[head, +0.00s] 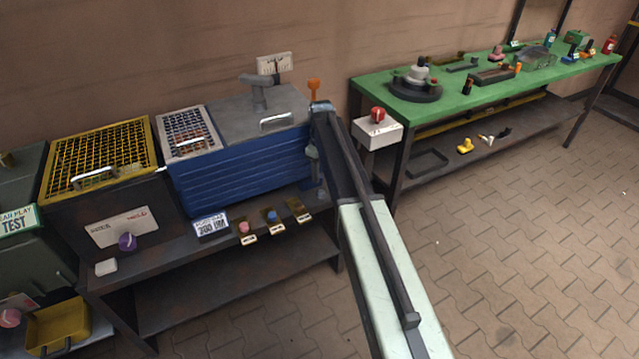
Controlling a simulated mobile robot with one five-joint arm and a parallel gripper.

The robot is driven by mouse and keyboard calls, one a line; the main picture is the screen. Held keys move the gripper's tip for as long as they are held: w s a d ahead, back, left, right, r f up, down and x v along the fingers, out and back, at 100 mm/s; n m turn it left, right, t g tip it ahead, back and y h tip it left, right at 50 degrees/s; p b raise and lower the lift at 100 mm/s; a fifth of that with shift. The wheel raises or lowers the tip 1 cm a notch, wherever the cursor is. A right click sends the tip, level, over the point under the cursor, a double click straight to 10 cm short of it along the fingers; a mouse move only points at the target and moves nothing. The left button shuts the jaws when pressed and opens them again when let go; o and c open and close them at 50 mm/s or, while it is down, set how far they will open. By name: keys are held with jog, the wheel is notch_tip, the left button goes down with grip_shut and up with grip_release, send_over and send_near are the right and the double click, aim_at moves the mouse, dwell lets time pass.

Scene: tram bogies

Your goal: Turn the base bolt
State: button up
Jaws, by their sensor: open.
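I cannot pick out the base bolt for certain in the head view. My arm reaches up from the bottom to the right end of the blue ribbed box (240,165). My gripper (317,188) hangs below the arm's far end, close beside that box, small and partly hidden by the arm. It is open, and I see nothing held in it. An orange upright part (314,88) shows just beyond the arm's far end. Whether the gripper touches the box, I cannot tell.
A dark bench (225,280) carries the blue box, a yellow-grilled box (100,155) and small coloured knobs. At right, a green-topped bench (450,102) holds a round dark fixture (416,92) and several parts. A white box with a red button (376,130) sits between. Paved floor (520,230) is clear at right.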

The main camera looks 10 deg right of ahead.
aim_at(320, 190)
notch_tip(320, 190, down, 8)
jog(key=b, duration=0.7)
jog(key=shift+b, duration=0.4)
jog(key=shift+r, duration=0.1)
